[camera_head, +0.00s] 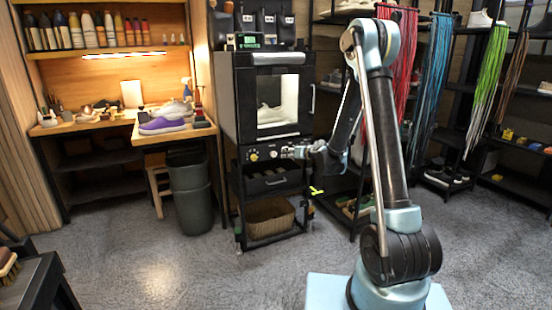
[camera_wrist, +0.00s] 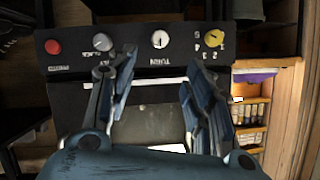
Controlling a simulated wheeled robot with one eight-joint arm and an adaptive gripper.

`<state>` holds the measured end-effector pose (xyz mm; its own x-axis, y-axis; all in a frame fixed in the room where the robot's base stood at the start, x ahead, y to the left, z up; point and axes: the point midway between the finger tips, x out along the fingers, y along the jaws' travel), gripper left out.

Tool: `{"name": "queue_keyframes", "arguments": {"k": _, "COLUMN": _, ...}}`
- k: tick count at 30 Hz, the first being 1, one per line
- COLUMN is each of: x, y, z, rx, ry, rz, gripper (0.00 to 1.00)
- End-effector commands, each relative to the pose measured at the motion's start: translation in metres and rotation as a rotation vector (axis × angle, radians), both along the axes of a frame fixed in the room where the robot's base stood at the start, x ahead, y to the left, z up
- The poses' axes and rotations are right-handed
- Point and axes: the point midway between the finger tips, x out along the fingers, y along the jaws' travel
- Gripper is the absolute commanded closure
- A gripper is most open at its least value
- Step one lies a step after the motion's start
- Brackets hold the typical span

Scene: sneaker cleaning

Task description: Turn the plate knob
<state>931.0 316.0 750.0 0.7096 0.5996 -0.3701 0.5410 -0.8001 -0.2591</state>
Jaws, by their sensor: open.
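The black cabinet's control panel (camera_wrist: 140,62) shows upside down in the wrist view. It carries a white-faced knob (camera_wrist: 160,40) marked TURN, a grey knob (camera_wrist: 103,43) with a blurred label, a yellow numbered knob (camera_wrist: 213,38) and a red button (camera_wrist: 53,46). I cannot tell for certain which one is the plate knob. My gripper (camera_wrist: 158,70) is open and empty, its fingers spread with the TURN knob beyond the gap between them. In the head view my gripper (camera_head: 296,152) is at the right of the panel and hides part of it; the yellow knob (camera_head: 253,156) shows at the left.
The lit cabinet (camera_head: 277,103) holds a light shoe behind its window. Below are a drawer and a wicker basket (camera_head: 270,218). Coloured laces hang at the right. The floor in front is clear.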

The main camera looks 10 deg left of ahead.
Motion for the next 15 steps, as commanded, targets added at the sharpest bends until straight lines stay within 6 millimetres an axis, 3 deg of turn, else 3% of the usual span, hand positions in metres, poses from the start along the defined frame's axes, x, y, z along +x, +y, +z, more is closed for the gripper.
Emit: {"name": "queue_keyframes", "arguments": {"k": 15, "x": 0.063, "y": 0.053, "z": -0.032, "rx": -0.001, "ry": 0.0, "rz": 0.001, "gripper": 0.53}}
